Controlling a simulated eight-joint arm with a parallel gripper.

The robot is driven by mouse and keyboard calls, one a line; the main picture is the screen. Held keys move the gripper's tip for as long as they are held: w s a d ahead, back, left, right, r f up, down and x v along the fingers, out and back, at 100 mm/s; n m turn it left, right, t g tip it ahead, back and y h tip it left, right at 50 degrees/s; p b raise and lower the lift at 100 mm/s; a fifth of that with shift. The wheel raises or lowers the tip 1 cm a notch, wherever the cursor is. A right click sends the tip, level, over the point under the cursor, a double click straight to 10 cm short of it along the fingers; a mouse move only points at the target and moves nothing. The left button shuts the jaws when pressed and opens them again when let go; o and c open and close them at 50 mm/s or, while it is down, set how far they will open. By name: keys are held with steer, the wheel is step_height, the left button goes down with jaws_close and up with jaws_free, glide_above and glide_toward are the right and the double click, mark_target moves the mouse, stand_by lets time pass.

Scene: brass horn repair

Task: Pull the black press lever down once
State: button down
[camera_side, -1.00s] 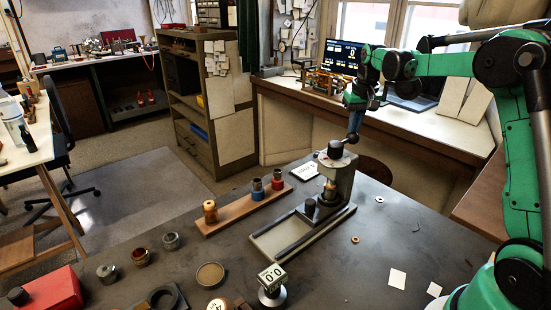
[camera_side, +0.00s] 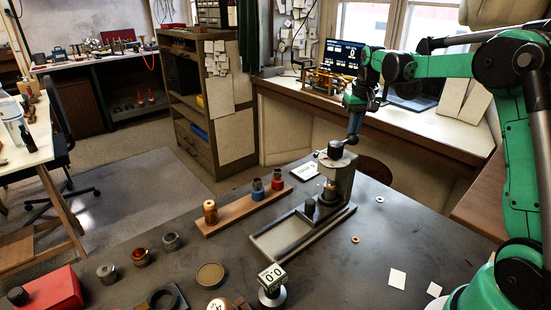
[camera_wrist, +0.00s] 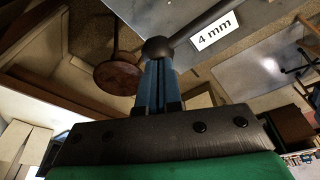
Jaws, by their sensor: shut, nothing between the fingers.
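The press (camera_side: 337,184) stands on the dark bench, a grey upright column on a pale base with a black cap on top. Its black lever (camera_wrist: 203,22) shows in the wrist view as a dark rod ending in a round ball knob (camera_wrist: 158,48). In the side view the knob (camera_side: 353,139) is small, beside the top of the press. My gripper (camera_side: 354,130) points down from above at the knob, its blue fingers shut and empty. In the wrist view my gripper (camera_wrist: 158,66) has its fingertips right at the knob; I cannot tell whether they touch it.
Small washers (camera_side: 355,239) lie to the right, where the bench is mostly clear.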

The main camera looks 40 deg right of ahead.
step_height(320, 180, up, 8)
steer(key=shift+r, duration=0.15)
stand_by(0.9)
steer(key=s+a+n, duration=0.1)
steer(key=a, duration=0.3)
steer(key=s+a+n+t, duration=0.1)
steer(key=a, duration=0.3)
steer(key=s+a+n+t, duration=0.1)
steer(key=s+a, duration=0.1)
steer(key=a, duration=0.3)
steer(key=shift+a, duration=0.1)
steer(key=s+a+f+n+t+y, duration=0.1)
steer(key=s+a+f+n+t, duration=0.2)
steer(key=s+a+f, duration=0.4)
steer(key=shift+s+a+f, duration=0.3)
steer(key=shift+s+a, duration=0.25)
steer(key=shift+a, duration=0.55)
